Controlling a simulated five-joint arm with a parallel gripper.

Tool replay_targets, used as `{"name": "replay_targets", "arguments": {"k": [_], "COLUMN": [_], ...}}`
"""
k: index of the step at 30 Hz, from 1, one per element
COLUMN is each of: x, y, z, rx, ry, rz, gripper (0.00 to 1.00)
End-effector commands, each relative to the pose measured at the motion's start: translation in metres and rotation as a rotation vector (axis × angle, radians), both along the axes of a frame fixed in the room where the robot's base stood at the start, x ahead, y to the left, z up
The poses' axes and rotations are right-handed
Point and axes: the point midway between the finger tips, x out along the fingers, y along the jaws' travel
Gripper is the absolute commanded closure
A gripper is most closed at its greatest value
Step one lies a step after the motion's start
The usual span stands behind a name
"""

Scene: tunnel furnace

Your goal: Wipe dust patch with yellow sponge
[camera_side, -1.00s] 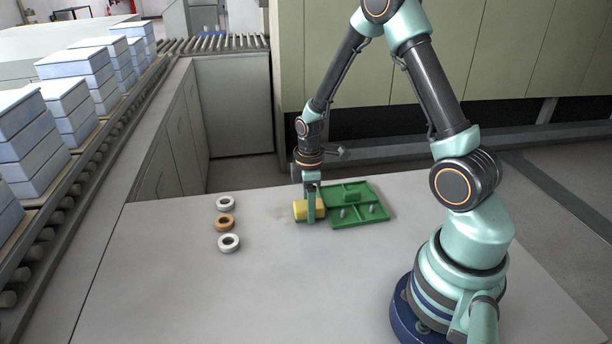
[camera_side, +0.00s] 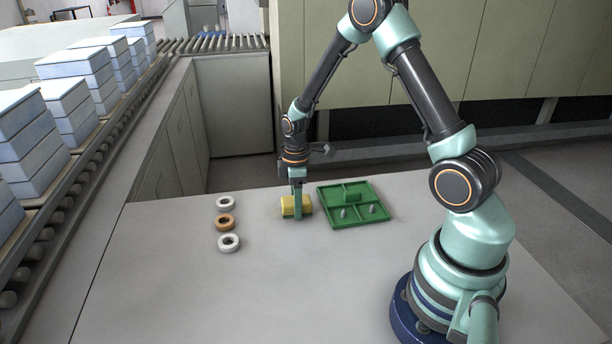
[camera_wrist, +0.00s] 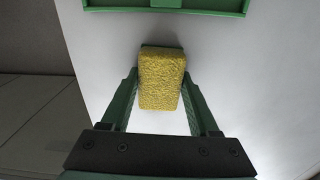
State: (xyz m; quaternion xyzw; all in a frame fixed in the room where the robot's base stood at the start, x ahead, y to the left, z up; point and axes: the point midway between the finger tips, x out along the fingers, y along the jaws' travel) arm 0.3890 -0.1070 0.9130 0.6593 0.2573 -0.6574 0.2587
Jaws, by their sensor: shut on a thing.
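The yellow sponge (camera_side: 289,207) is between the fingers of my gripper (camera_side: 298,212), low at the table top, left of the green tray. In the wrist view the sponge (camera_wrist: 161,80) sits between the two green fingers of my gripper (camera_wrist: 160,98), which are shut on it. I cannot tell whether the sponge presses on the table. No dust patch shows clearly in either current view; the area under the sponge is hidden.
A green compartment tray (camera_side: 352,222) with a green block and grey pieces stands to the right. The front of the table (camera_side: 250,300) is clear.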

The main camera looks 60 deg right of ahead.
Motion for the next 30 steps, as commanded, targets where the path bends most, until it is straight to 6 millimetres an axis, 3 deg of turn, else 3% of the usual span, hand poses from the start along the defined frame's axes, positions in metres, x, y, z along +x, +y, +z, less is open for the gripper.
{"name": "replay_targets", "arguments": {"k": [30], "x": [0.041], "y": [0.043], "z": [-0.003], "rx": [0.001], "ry": [0.001], "rz": [0.003], "gripper": [0.91]}}
